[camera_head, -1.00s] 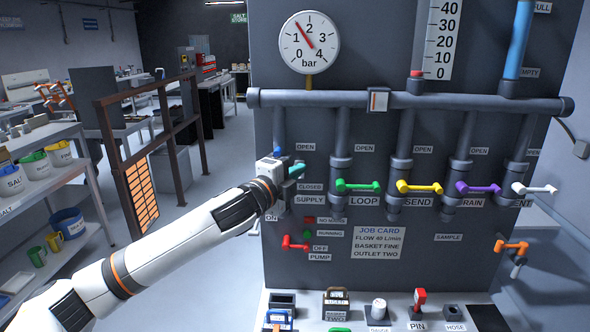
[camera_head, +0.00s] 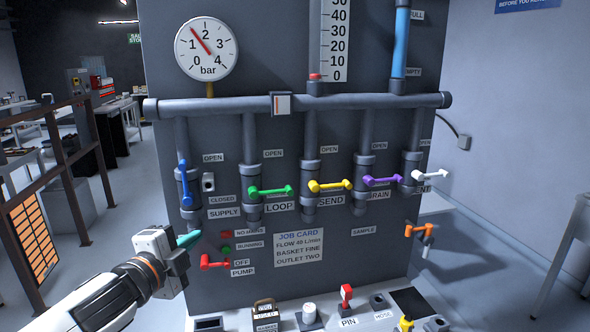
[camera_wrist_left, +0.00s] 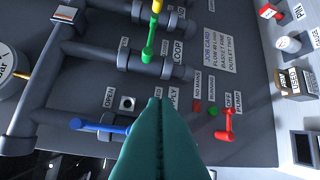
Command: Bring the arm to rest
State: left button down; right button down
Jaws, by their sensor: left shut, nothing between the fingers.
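My left arm comes in from the lower left in the head view. Its gripper (camera_head: 190,239) has teal fingers, shut with nothing between them. It is in front of the grey panel (camera_head: 325,215), below the blue supply lever (camera_head: 184,185) and apart from it. The blue lever stands upright along its pipe. In the left wrist view the shut fingers (camera_wrist_left: 158,115) fill the lower middle, and the blue lever (camera_wrist_left: 100,127) shows left of them. My right gripper is not in view.
Green (camera_head: 270,191), yellow (camera_head: 330,186), purple (camera_head: 382,181) and white (camera_head: 430,175) levers lie sideways on the panel. A red pump lever (camera_head: 214,262) is near my gripper. A ledge below holds small items. A brown rack (camera_head: 40,195) stands left.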

pick_arm(q)
jog(key=s+d+f+n+g+y, duration=0.1)
jog(key=s+f+n+g, duration=0.15)
jog(key=f, duration=0.35)
jog(key=s+d+f+n+g, duration=0.1)
jog(key=s+d+f+n, duration=0.1)
jog(key=s+f+n, duration=0.3)
jog(key=s+d+f+g+y, duration=0.1)
jog(key=s+f, duration=0.1)
jog(key=f, duration=0.5)
jog(key=s+a+f+n+g+y, duration=0.1)
jog(key=s+f+n+g, duration=0.35)
jog(key=s+f, duration=0.5)
jog(key=s+a+f+n+g+y, duration=0.15)
jog(key=s+f+n+g, duration=0.35)
jog(key=s, duration=0.8)
jog(key=s+d+f+x, duration=0.1)
jog(key=s+x, duration=0.2)
jog(key=x, duration=0.9)
jog(key=s+x, duration=0.2)
jog(key=x, duration=1.1)
jog(key=s+a+f+m+g, duration=0.1)
jog(key=s+a+f, duration=0.1)
jog(key=s+f, duration=1.5)
jog(key=shift+s+a, duration=0.4)
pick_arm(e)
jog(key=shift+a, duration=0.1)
